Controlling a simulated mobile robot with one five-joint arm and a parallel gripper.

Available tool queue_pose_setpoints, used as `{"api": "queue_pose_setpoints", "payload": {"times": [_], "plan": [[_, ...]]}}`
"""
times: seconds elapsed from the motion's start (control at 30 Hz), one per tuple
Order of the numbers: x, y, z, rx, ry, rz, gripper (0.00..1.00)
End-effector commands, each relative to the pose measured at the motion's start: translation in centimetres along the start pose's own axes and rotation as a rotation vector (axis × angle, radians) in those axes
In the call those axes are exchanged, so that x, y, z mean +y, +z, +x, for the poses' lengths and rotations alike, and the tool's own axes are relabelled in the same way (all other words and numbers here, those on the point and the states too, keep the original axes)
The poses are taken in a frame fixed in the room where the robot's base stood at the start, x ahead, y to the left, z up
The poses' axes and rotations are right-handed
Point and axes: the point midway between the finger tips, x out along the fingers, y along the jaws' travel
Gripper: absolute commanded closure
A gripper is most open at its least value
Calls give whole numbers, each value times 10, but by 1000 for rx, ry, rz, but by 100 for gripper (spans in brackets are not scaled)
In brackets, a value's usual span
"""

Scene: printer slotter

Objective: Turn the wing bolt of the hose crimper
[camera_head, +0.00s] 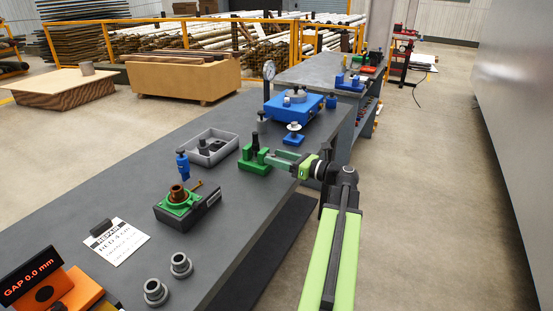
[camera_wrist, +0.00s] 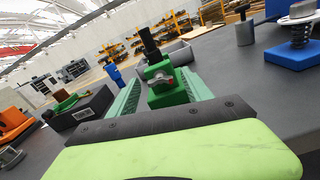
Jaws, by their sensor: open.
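The hose crimper (camera_head: 254,160) is a green block with a black upright post, standing near the right edge of the grey bench. In the wrist view the crimper (camera_wrist: 168,98) shows straight ahead, with a small metal wing bolt (camera_wrist: 160,78) on its near face. The bolt looks greyish with a reddish middle. My gripper (camera_head: 274,157) reaches in from the right, at the crimper. Its two green fingers are apart, one on each side of the bolt in the wrist view (camera_wrist: 165,76). I cannot tell whether either finger touches the bolt.
A grey tray (camera_head: 190,152) and a blue bottle-like tool (camera_head: 182,164) stand left of the crimper. A blue spring device (camera_head: 293,139) stands behind my gripper. A green-and-black fixture (camera_head: 178,201) sits nearer. Two grey rings (camera_head: 156,292) lie at the front. The bench's left side is clear.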

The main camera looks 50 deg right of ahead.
Motion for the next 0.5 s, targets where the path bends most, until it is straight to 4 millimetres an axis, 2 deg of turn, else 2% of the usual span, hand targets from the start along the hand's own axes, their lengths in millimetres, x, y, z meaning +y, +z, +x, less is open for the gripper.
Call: {"api": "queue_pose_setpoints", "payload": {"times": [0.23, 0.5], "plan": [[0, 0, 2, 0, 0, 0, 42], [0, 0, 2, 0, 1, 0, 76]]}}
